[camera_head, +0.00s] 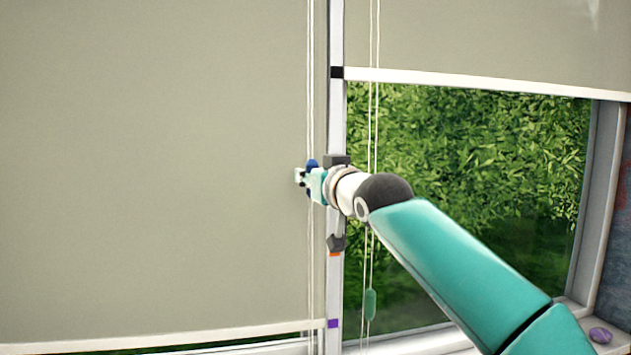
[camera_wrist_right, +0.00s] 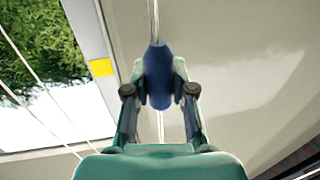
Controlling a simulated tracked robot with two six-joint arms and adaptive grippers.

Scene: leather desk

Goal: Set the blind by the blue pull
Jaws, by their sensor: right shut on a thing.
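The blue pull (camera_head: 312,163) hangs on the thin cords in front of the left blind (camera_head: 160,150). My right gripper (camera_head: 304,178) is shut on it and hides most of it in the head view. In the right wrist view the blue pull (camera_wrist_right: 158,75) sits upright between the two fingers (camera_wrist_right: 158,88), with cord above and below it. The left blind is far down; its white hem bar (camera_head: 160,342) meets the post level with a purple mark (camera_head: 333,323). My left gripper is not in view.
A second blind (camera_head: 480,40) on the right is raised high, its hem near a black mark (camera_head: 337,72). Its cords carry a green pull (camera_head: 370,304), behind my right arm. The post has an orange mark (camera_head: 334,254). A purple object (camera_head: 600,335) lies at lower right.

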